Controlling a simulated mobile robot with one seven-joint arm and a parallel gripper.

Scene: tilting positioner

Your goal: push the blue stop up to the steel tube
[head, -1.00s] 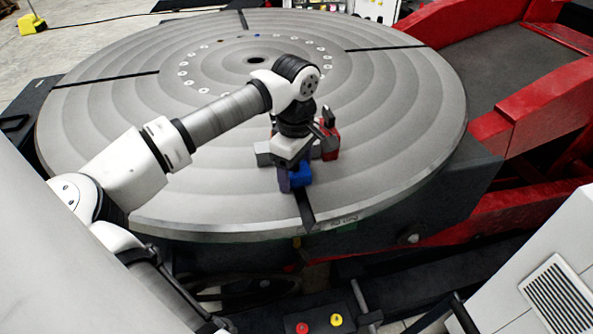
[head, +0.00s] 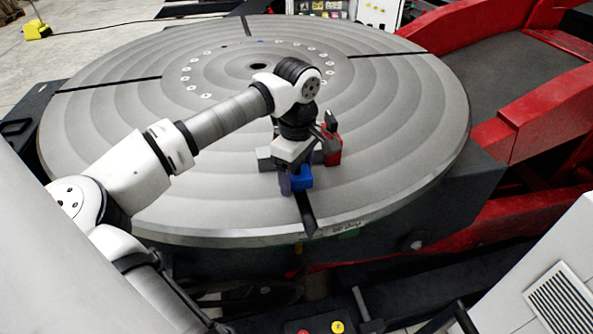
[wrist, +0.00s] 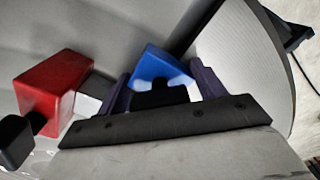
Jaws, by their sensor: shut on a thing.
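The blue stop (head: 301,178) is on the round table near its front edge, by the dark radial slot. In the wrist view the blue stop (wrist: 160,66) sits between the two purple fingers. My gripper (head: 290,184) points down and is shut on it; in the wrist view my gripper (wrist: 161,74) hides its near side. A light grey piece (head: 265,157), probably the steel tube, lies just behind and left of my gripper, which covers part of it. I cannot tell whether the stop touches it.
A red block (head: 332,157) with a dark knob stands just right of my gripper; the red block (wrist: 52,84) is left of the fingers in the wrist view. The round table (head: 400,130) is otherwise mostly clear. Red framework (head: 515,130) is at right.

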